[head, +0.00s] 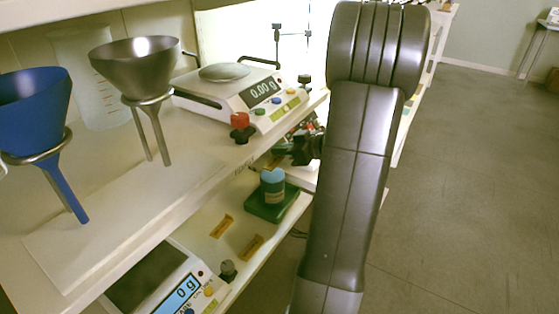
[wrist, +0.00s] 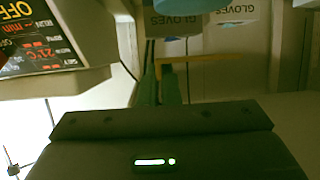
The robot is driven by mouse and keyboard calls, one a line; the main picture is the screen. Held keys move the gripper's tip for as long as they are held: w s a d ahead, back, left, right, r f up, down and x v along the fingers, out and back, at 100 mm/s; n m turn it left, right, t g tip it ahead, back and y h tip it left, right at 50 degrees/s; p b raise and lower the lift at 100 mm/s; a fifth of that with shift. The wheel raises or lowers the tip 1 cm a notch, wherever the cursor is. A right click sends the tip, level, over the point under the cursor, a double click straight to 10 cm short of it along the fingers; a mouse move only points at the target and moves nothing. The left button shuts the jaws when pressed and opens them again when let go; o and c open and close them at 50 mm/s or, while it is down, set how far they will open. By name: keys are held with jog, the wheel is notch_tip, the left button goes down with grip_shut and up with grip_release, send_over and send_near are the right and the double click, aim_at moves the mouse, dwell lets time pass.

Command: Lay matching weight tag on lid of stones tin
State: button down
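Two small brass-yellow tags, one (head: 221,226) behind the other (head: 251,247), lie flat on the lower shelf in the head view. Their markings are too small to read. A container with a light blue lid (head: 272,178) stands on a green base (head: 271,203) farther back on that shelf; I cannot tell whether it is the stones tin. My gripper (head: 303,147) is beyond that container, partly hidden by my arm. In the wrist view its narrow fingers (wrist: 160,88) are close together near a thin orange strip (wrist: 205,58); I cannot tell whether they grip it.
A balance (head: 233,90) reading 0.00 g and two funnels in stands, blue (head: 34,105) and metallic (head: 135,65), occupy the upper shelf. A scale (head: 158,280) reads 0 g below. Glove boxes (wrist: 175,22) and a dark display panel (wrist: 35,35) show near my gripper. Right floor is clear.

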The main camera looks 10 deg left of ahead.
aim_at(279, 159)
jog(key=shift+w+a, duration=0.1)
jog(key=shift+a, duration=0.3)
jog(key=shift+f+b, duration=0.75)
jog(key=shift+f, duration=1)
jog(key=shift+f, duration=0.15)
jog(key=shift+f, duration=0.4)
jog(key=c, duration=1.6)
grip_release()
jog(key=shift+c, duration=0.2)
jog(key=shift+r, duration=0.2)
jog(key=p+v, duration=0.3)
jog(key=v, duration=0.9)
jog(key=shift+r, duration=0.3)
